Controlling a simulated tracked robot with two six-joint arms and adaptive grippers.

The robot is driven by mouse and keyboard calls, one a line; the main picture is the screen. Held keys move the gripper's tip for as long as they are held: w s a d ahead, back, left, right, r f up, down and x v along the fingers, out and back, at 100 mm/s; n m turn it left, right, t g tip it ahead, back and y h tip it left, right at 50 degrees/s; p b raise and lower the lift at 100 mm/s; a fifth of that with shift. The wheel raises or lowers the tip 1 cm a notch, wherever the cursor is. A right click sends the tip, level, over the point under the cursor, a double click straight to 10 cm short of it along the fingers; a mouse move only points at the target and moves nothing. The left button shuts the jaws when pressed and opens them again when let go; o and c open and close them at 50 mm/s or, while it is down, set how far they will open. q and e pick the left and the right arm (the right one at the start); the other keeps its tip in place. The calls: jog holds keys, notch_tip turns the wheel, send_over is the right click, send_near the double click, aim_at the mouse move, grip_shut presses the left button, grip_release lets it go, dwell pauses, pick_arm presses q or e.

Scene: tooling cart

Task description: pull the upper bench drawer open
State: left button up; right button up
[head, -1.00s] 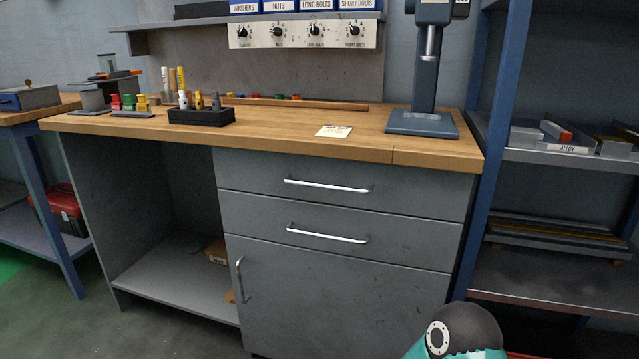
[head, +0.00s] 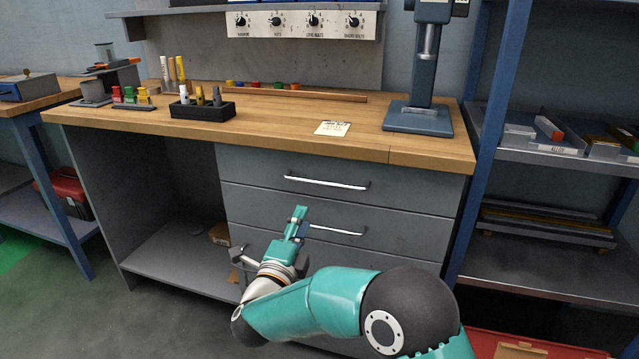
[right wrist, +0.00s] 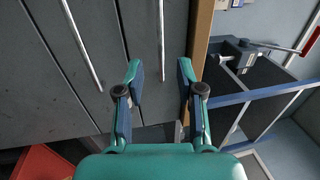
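The upper bench drawer (head: 420,190) is shut, its front flush with the bench. Its silver bar handle (head: 325,183) runs across it and also shows in the right wrist view (right wrist: 161,40), lined up with the gap between my fingers. My right gripper (head: 298,215) is open and empty in front of the drawers, just below the left part of the upper handle in the head view. In the right wrist view my gripper (right wrist: 158,70) has its two fingers spread apart; the handle's near end reaches between the fingertips in the picture, and I cannot tell the depth gap. My left gripper is not in view.
A second drawer handle (head: 336,231) lies below, partly behind my right gripper. The wooden bench top (head: 270,135) overhangs the drawers. A black marker holder (head: 203,110), a paper note (head: 332,128) and a press base (head: 418,118) stand on it. Blue-framed shelving (head: 486,140) is at the right.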

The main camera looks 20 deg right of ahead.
aim_at(319, 184)
jog(key=x, duration=1.3)
jog(key=shift+w+d, duration=0.1)
jog(key=shift+w, duration=0.05)
grip_shut()
jog(key=shift+f, duration=0.1)
